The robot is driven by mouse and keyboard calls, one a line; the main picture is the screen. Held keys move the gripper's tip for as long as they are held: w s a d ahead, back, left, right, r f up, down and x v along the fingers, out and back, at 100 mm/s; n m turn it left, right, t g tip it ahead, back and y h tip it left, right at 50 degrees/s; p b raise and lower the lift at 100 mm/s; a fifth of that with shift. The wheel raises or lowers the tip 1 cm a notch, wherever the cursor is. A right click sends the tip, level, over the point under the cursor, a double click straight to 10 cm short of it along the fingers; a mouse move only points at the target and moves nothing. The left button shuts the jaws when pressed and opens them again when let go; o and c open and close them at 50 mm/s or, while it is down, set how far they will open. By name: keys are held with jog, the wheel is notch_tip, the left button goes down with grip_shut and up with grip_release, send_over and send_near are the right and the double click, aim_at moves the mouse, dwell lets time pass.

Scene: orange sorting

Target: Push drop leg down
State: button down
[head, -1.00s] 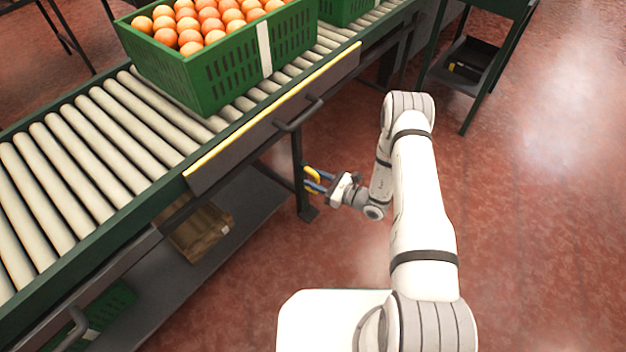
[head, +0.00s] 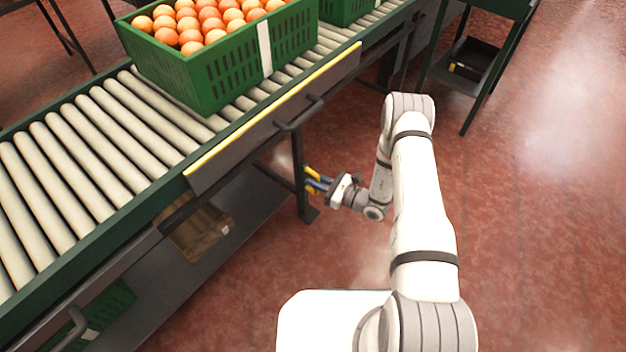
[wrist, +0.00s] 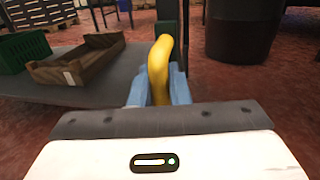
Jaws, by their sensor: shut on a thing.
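A yellow curved handle (wrist: 160,68) stands between the blue fingers of my gripper (wrist: 158,92) in the wrist view. The fingers are shut on it. In the head view my gripper (head: 316,182) is low beside a dark upright leg (head: 301,180) under the conveyor. A bit of the yellow handle (head: 312,172) shows there at the fingertips. The lower part of the handle and how it joins the leg are hidden by the fingers.
The roller conveyor (head: 95,165) carries a green crate (head: 215,90) of oranges. A dark panel with a yellow top edge (head: 275,107) and a handle overhangs the leg. A lower shelf (head: 235,230) holds a brown wooden crate (head: 197,238).

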notch_tip(320, 180, down, 5)
jog(key=b, duration=0.3)
jog(key=shift+w+d, duration=0.1)
jog(key=shift+r, duration=0.1)
jog(key=c, duration=1.4)
grip_release()
jog(key=shift+d+p, duration=0.2)
jog(key=shift+p, duration=0.1)
jog(key=p+v, duration=0.2)
jog(key=v, duration=0.5)
jog(key=shift+s, duration=0.2)
